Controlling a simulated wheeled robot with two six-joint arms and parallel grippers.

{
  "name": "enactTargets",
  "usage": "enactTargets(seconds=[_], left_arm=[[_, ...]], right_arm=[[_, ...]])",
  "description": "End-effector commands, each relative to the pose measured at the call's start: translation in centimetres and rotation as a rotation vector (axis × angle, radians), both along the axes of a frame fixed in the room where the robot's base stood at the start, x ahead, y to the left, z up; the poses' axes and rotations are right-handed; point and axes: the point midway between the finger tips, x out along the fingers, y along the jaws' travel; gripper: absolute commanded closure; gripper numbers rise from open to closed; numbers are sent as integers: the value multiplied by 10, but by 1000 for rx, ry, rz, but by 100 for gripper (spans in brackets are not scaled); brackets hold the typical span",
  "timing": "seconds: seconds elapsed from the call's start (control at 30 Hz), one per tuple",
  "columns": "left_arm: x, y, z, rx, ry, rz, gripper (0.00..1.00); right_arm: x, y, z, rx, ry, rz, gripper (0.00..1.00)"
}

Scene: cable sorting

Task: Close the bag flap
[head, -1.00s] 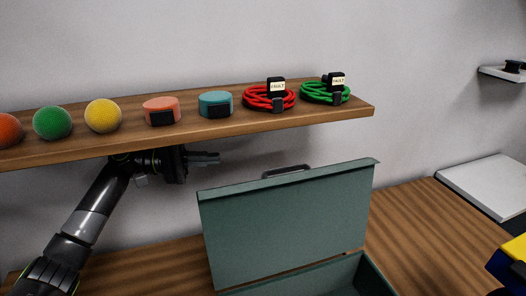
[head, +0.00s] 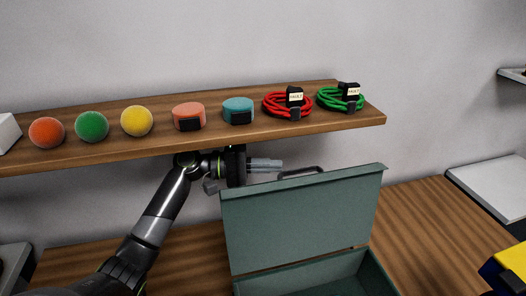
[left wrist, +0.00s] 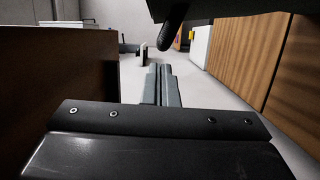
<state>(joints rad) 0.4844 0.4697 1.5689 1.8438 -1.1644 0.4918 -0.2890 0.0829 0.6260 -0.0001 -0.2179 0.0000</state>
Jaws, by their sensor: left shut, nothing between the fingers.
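The green bag (head: 318,284) stands on the wooden table with its flap (head: 305,219) raised upright. A dark handle (head: 300,173) sits on the flap's top edge. My left gripper (head: 279,165) is shut and empty, under the shelf and just above the flap's upper left edge, close to the handle. Whether it touches the flap I cannot tell. In the left wrist view, the shut fingers (left wrist: 162,84) point ahead with a dark rounded piece, possibly the handle (left wrist: 174,34), above them. My right gripper is not in view.
A wooden shelf (head: 70,154) runs right above my left arm. It holds several balls, two round tape-like items, and red (head: 287,104) and green (head: 340,99) cable coils with tags. A yellow and blue object (head: 507,268) is at the lower right. The table (head: 425,225) is bare right of the bag.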

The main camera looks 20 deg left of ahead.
Motion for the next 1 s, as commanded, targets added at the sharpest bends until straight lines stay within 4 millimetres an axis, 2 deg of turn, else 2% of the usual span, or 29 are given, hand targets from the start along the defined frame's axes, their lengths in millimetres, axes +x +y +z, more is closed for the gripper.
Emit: enactTargets(seconds=[0.27,0.67,1.0], left_arm=[[-6,-4,0,-1,0,1,100],[-10,-6,2,9,-15,0,100],[-32,-21,16,99,-150,0,100]], right_arm=[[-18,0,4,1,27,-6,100],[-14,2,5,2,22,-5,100],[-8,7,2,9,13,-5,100]])
